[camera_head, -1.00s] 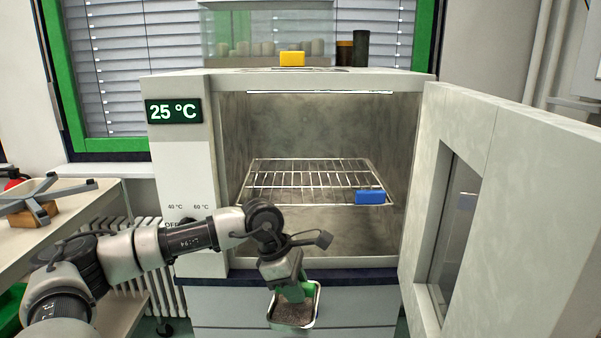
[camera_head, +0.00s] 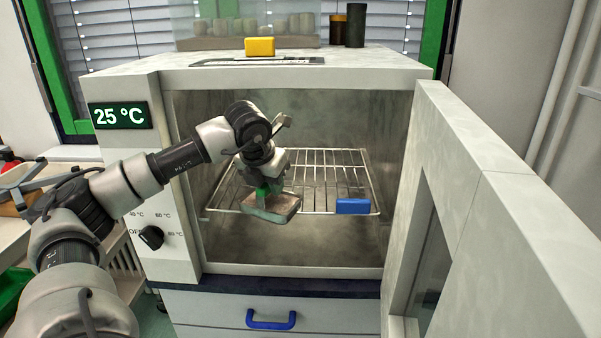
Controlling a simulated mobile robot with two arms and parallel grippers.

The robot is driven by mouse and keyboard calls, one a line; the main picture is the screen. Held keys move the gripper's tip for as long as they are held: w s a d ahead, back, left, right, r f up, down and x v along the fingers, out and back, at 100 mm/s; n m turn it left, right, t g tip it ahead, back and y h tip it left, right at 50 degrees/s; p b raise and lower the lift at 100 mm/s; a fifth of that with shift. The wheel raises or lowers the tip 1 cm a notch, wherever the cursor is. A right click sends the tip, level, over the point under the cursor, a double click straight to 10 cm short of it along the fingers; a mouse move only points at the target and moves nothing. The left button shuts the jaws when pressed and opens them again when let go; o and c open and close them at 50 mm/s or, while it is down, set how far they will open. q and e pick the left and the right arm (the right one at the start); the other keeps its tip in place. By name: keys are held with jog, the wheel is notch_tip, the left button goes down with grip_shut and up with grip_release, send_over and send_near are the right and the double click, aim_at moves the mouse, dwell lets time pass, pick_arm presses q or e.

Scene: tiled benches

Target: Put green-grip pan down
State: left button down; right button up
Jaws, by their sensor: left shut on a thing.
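The green-grip pan (camera_head: 274,207) is a small rectangular metal pan with dark grainy contents. My left gripper (camera_head: 264,188) is shut on its green grip, and the gripper partly hides the grip. The pan is at the front left part of the wire rack (camera_head: 325,180) inside the open oven, in front of or over the rack's front edge. I cannot tell whether it touches the rack. My right gripper is not in view.
A blue block (camera_head: 352,206) sits at the rack's front right. The oven door (camera_head: 470,190) stands open on the right. The oven's left wall is close to my left arm. The rack's middle and back are clear. A yellow block (camera_head: 260,46) lies on top of the oven.

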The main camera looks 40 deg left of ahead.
pick_arm(q)
jog(key=shift+w+a+r+p, duration=0.2)
jog(key=shift+w+r+p, duration=0.25)
jog(key=shift+w, duration=0.1)
jog(key=shift+w+a+r+p, duration=0.25)
jog(key=shift+w+a+p, duration=0.05)
jog(key=shift+w+p, duration=0.3)
jog(key=shift+w+a+r+p, duration=0.2)
jog(key=shift+w+a+p, duration=0.1)
jog(key=shift+w+p, duration=0.3)
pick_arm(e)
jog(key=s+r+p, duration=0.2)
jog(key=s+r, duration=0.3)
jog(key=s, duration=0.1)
pick_arm(q)
jog(key=w+a+f+p, duration=0.1)
jog(key=w+p, duration=0.1)
jog(key=w, duration=0.2)
jog(key=w+a+f+p, duration=0.1)
jog(key=w+p, duration=0.1)
jog(key=w, duration=0.2)
jog(key=w+a+f+p, duration=0.1)
jog(key=w+f, duration=0.1)
jog(key=w, duration=0.1)
jog(key=shift+w+a+p, duration=0.35)
jog(key=shift+w+p, duration=0.05)
jog(key=shift+f, duration=0.25)
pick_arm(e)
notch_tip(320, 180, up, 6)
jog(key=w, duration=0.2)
